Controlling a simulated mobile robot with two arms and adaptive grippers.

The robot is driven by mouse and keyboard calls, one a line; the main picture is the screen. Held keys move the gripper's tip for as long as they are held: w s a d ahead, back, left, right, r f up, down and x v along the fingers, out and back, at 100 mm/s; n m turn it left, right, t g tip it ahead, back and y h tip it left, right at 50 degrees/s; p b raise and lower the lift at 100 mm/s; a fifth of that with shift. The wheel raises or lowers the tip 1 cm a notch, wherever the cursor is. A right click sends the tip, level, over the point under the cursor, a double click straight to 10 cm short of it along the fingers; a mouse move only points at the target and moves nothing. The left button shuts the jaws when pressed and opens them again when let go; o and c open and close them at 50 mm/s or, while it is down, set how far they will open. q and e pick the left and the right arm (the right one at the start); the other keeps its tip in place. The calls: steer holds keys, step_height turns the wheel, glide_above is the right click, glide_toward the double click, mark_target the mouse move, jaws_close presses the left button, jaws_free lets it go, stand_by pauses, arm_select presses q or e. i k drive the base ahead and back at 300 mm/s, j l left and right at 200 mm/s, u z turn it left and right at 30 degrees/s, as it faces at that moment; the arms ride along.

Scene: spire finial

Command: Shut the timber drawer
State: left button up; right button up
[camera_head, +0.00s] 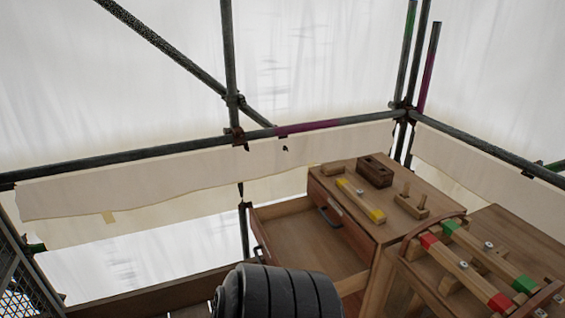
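The timber drawer (300,234) is pulled well out of the left side of a wooden cabinet (400,190). Its open box shows, and the part of the floor in view looks empty. Its front panel is at the left end, with a dark handle (259,253) partly in view. Above it, another drawer front (342,218) with a dark handle (327,217) sits shut in the cabinet. A black ribbed rounded body at the bottom middle hides the near lower part of the open drawer. No gripper fingers show in this view.
On the cabinet top are a dark wooden block (374,171), a yellow-ended bar (362,201) and a pegged wooden piece (411,204). A wooden carrier (447,223) with red- and green-ended bars stands at right. Scaffold tubes (140,154) and pale sheeting run behind.

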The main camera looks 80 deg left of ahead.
mark_target(292, 233)
steer(key=u, duration=2.8)
